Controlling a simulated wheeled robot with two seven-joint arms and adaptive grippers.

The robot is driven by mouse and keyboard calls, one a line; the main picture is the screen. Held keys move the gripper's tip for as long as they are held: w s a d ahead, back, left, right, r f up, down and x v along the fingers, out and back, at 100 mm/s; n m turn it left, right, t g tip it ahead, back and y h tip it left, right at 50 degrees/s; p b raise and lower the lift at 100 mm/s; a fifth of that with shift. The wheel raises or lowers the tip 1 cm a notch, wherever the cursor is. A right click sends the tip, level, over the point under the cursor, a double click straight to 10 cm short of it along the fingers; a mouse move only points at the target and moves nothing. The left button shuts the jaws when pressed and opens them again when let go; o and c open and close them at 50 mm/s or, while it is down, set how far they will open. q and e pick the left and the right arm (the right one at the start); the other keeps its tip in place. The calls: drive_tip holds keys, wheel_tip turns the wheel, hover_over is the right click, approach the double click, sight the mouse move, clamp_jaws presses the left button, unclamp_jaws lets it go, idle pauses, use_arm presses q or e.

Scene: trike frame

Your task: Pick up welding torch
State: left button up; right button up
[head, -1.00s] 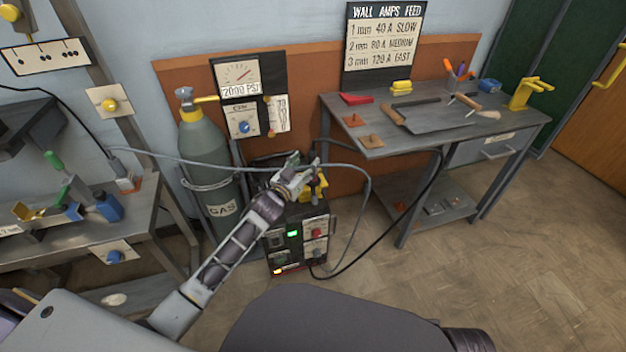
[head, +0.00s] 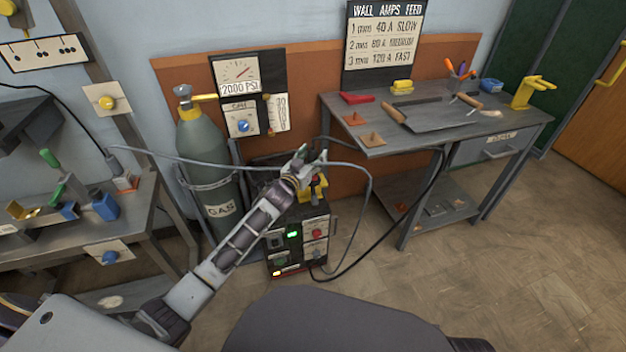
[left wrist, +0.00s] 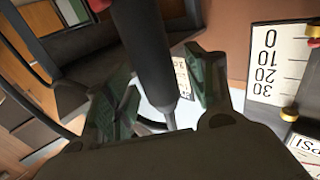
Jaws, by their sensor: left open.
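My left gripper (head: 312,157) is open above the welding machine (head: 298,240), near the yellow holder (head: 317,187) on its top. The left wrist view shows its two green-grey fingers (left wrist: 158,68) spread apart. A dark, tapering cylinder, which looks like the welding torch (left wrist: 146,45), comes down from the top of that view and lies between the fingers, with room on the right side. I cannot tell whether it touches the left finger. In the head view the torch is not clear behind my gripper. My right gripper is not in view.
A gas cylinder (head: 207,150) stands left of the machine. A grey cable (head: 240,166) and a black hose loop around it. A workbench (head: 365,142) with tools stands to the right, another bench (head: 130,225) at the left. The floor at right front is clear.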

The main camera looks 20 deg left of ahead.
sight(313, 149)
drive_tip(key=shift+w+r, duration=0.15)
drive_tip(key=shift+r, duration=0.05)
use_arm(q)
drive_tip(key=shift+r, duration=0.1)
drive_tip(key=c, duration=1.1)
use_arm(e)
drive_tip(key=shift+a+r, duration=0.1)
use_arm(q)
drive_tip(key=shift+r, duration=0.1)
drive_tip(key=shift+r+p, duration=0.35)
drive_tip(key=shift+r, duration=1)
drive_tip(key=shift+r+p, duration=0.4)
wheel_tip(313, 149, up, 14)
drive_tip(key=p, duration=0.4)
drive_tip(key=shift+r+p, duration=0.2)
drive_tip(key=shift+p, duration=0.15)
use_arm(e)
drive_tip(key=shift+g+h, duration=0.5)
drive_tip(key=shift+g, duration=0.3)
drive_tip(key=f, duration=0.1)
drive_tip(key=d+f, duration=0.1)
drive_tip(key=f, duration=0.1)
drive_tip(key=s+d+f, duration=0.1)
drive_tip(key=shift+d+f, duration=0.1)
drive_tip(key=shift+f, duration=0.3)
use_arm(q)
drive_tip(key=shift+r, duration=0.1)
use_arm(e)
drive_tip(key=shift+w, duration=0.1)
